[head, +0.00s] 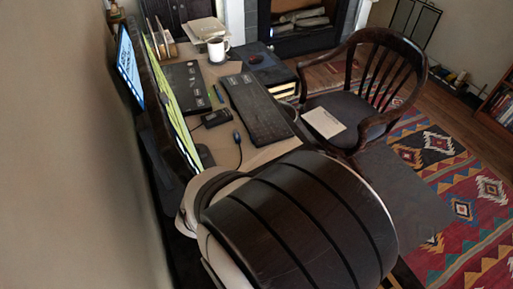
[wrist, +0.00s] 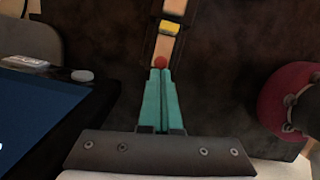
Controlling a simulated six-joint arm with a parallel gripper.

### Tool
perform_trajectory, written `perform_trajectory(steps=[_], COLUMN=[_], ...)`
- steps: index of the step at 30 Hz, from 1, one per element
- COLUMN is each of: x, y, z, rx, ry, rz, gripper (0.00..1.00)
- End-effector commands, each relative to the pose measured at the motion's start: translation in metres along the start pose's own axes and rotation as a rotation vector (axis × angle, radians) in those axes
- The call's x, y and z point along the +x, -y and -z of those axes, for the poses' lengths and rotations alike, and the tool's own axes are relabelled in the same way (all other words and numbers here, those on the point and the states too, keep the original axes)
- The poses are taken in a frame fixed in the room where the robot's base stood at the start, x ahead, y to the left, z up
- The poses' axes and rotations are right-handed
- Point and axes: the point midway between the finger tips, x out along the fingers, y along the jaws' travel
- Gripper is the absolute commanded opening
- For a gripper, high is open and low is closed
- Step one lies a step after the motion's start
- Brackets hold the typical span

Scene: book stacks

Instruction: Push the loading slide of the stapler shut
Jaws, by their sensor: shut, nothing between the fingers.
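In the wrist view, my gripper (wrist: 160,75) has teal fingers that are closed together with nothing between them. Right ahead of the fingertips is a small red knob (wrist: 160,62), touching or very near them; I cannot tell which. The knob is at the near end of a narrow dark frame with a tan strip and a yellow block (wrist: 171,27), which looks like the stapler with its slide. The far end of the frame runs out of the top of the view. I cannot make out the stapler or my gripper in the head view.
In the head view, the desk bears a keyboard (head: 257,108), a white mug (head: 217,49) and monitors (head: 175,105). A chair (head: 372,85) stands right.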

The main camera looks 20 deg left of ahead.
Motion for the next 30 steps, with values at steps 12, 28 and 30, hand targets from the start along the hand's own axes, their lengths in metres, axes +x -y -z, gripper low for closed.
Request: perform_trajectory(steps=[12,28,30], x=[-0.062,-0.184,-0.192], y=[-0.001,-0.001,-0.001], z=[0.001,0.0,0.0], rx=[0.0,-0.001,0.0], ry=[-0.001,-0.001,-0.001], rz=[-0.006,-0.004,-0.003], gripper=[0.0,0.0,0.0])
